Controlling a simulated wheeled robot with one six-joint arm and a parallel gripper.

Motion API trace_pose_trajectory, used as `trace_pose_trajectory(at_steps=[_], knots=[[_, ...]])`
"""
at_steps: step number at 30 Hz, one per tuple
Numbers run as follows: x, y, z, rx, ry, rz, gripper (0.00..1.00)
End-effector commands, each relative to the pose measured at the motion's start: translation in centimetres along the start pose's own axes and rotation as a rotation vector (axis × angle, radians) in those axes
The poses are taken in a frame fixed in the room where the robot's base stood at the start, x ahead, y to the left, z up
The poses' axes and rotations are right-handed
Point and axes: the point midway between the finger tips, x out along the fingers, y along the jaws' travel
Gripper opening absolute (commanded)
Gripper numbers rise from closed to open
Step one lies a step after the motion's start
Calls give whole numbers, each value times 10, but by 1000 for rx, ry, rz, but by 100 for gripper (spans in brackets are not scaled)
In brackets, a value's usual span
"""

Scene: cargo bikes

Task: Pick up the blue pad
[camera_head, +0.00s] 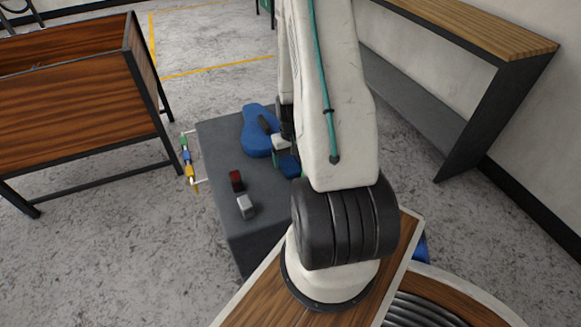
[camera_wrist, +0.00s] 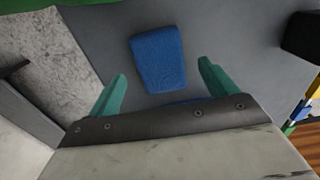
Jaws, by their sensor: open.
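The blue pad (camera_wrist: 158,58) lies flat on the grey table top in the wrist view, a small slab narrower at one end. In the head view a small blue piece (camera_head: 290,166), probably this pad, shows beside my arm, partly hidden by it. My gripper (camera_wrist: 162,85) is open, with its two teal fingers on either side of the pad's near end in the picture. The fingers appear apart from the pad; the height gap is hard to judge. Nothing is between the fingertips but the view of the table and pad.
A larger blue saddle-shaped object (camera_head: 257,132) lies on the grey table (camera_head: 215,148). A dark red block (camera_head: 237,180) and a grey block (camera_head: 245,206) sit near its left side. A colourful rod (camera_head: 186,157) is beside the left edge. A wooden bin (camera_head: 75,100) stands left, a shelf (camera_head: 480,30) right.

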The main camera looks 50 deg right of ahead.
Motion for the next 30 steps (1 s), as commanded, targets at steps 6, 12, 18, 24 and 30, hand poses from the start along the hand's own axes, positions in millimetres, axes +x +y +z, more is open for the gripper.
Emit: trace_pose_trajectory(at_steps=[6, 12, 18, 24, 30], knots=[[23, 0, 0, 0, 0, 0, 85], [24, 0, -1, 0, 1, 0, 85], [24, 0, -1, 0, 1, 0, 40], [24, 0, -1, 0, 1, 0, 33], [20, 0, -1, 0, 1, 0, 33]])
